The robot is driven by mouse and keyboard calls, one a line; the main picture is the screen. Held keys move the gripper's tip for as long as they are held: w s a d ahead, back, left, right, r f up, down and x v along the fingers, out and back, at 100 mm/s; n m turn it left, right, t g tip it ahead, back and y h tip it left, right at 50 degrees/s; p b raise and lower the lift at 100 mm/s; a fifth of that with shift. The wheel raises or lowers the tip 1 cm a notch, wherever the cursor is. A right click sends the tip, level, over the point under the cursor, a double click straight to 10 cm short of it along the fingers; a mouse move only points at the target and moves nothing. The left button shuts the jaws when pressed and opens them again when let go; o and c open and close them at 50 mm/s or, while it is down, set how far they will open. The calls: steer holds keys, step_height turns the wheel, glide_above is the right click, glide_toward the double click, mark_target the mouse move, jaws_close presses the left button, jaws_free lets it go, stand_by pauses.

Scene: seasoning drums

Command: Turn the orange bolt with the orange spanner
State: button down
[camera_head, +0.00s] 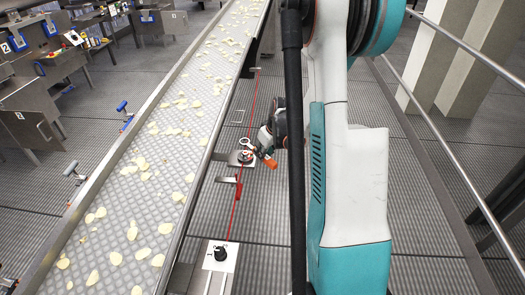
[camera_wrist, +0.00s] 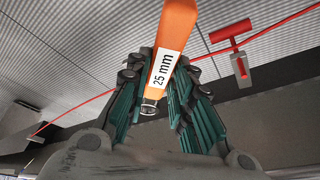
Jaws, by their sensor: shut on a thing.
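My gripper (camera_wrist: 162,85) is shut on the orange spanner (camera_wrist: 178,25), with the teal finger pads on both sides of its handle. The handle carries a white "25 mm" label and runs out of the top of the wrist view. In the head view my gripper (camera_head: 268,138) is beside the conveyor, and an orange part of the spanner (camera_head: 269,162) shows below it. A silver ring-like end shows just left of the gripper, close to a small round fitting on a metal plate (camera_head: 243,158). I cannot tell whether this fitting is the orange bolt, or whether the spanner touches it.
A long conveyor (camera_head: 150,160) with pale slices runs along the left. A red cord (camera_head: 234,212) runs beside it, with a red handle (camera_wrist: 230,31) in the wrist view. A switch box (camera_head: 221,255) stands in front. A metal rail (camera_head: 455,130) is at the right.

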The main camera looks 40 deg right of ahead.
steer(key=shift+f+b, duration=1.75)
steer(key=shift+f, duration=1.35)
steer(key=w+a+m+h, duration=0.2)
steer(key=a+m, duration=0.4)
steer(key=shift+g+b, duration=0.4)
steer(key=shift+b, duration=0.05)
steer(key=shift+a, duration=0.1)
steer(key=shift+r, duration=0.1)
step_height(320, 180, up, 6)
steer(key=p, duration=0.3)
steer(key=shift+p, duration=0.35)
stand_by(0.5)
